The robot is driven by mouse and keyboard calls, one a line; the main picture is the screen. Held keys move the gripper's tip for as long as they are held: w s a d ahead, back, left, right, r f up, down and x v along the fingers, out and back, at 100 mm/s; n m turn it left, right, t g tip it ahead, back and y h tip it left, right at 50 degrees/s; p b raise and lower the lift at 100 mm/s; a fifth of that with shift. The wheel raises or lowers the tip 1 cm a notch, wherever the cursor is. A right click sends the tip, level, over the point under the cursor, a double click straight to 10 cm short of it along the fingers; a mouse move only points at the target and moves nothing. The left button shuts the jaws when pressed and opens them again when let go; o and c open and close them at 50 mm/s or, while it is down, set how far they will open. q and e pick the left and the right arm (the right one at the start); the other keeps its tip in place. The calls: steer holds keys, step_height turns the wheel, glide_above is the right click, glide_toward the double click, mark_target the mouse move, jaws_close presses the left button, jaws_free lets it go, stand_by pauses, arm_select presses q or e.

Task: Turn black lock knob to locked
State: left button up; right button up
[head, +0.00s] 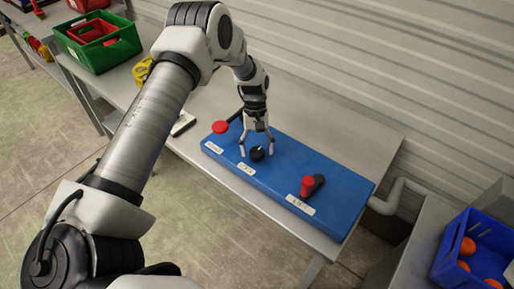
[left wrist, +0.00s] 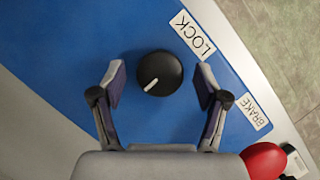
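The black lock knob (head: 257,154) sits on the blue control panel (head: 335,213), beside a white label. In the left wrist view the knob (left wrist: 159,73) is round with a white pointer line running toward the lower left, next to the label LOCK (left wrist: 193,34). My left gripper (head: 256,148) points down over the knob. In the left wrist view its fingers (left wrist: 160,85) are open, one on each side of the knob, with a gap on both sides. Whether the fingertips are level with the knob is hard to tell. My right gripper is not in view.
A red-knobbed lever (head: 220,127) stands at the panel's left end, near the BRAKE label (left wrist: 251,111). A red-and-black handle (head: 308,186) is to the right. A corrugated wall (head: 350,60) is behind.

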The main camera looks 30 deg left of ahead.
arm_select(q)
steer(key=v, duration=1.2)
